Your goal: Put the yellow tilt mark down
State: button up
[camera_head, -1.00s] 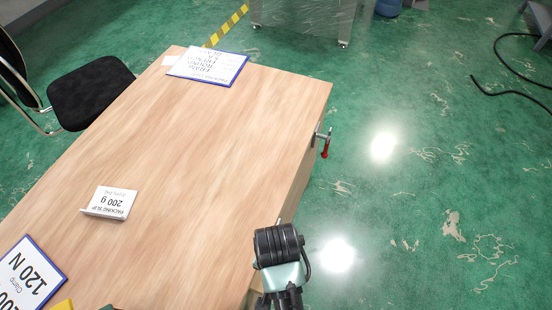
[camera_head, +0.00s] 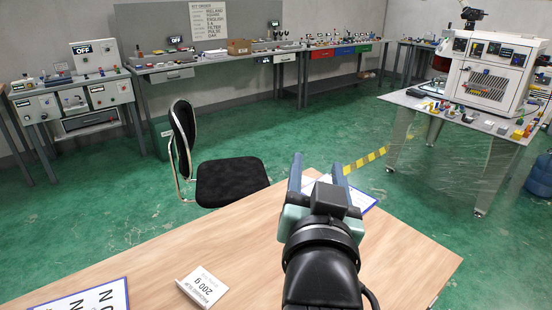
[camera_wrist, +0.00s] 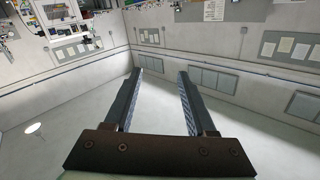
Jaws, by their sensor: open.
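My gripper (camera_head: 317,165) is raised above the wooden table (camera_head: 235,245) in the head view, pointing away toward the far side of the room. In the wrist view its two fingers (camera_wrist: 160,75) stand wide apart with nothing between them. I cannot make out a yellow tilt mark in either current view. My arm hides part of the tabletop.
A white packing slip card (camera_head: 203,287) and a blue-edged sign (camera_head: 85,302) lie on the table. Another blue-edged sheet (camera_head: 362,199) is partly behind my gripper. A black chair (camera_head: 230,181) stands beyond the table. A loaded bench (camera_head: 480,118) is at right.

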jog(key=s+a+r+n+t, duration=0.1)
jog(key=s+a+r+t, duration=0.1)
jog(key=r, duration=0.6)
jog(key=s+a+r+n+t+y, duration=0.1)
jog(key=s+r+t, duration=0.3)
jog(key=s+r, duration=0.2)
jog(key=s+a+r+n+t, duration=0.1)
jog(key=s+a+r+t, duration=0.1)
jog(key=r, duration=0.8)
jog(key=s+t, duration=0.1)
jog(key=s, duration=0.1)
jog(key=shift+s+a+r+n+y, duration=0.25)
jog(key=shift+s+a+n+y, duration=0.05)
jog(key=shift+s+a+y, duration=0.1)
jog(key=shift+d, duration=0.1)
notch_tip(320, 180, up, 4)
jog(key=p, duration=0.4)
jog(key=shift+r, duration=0.2)
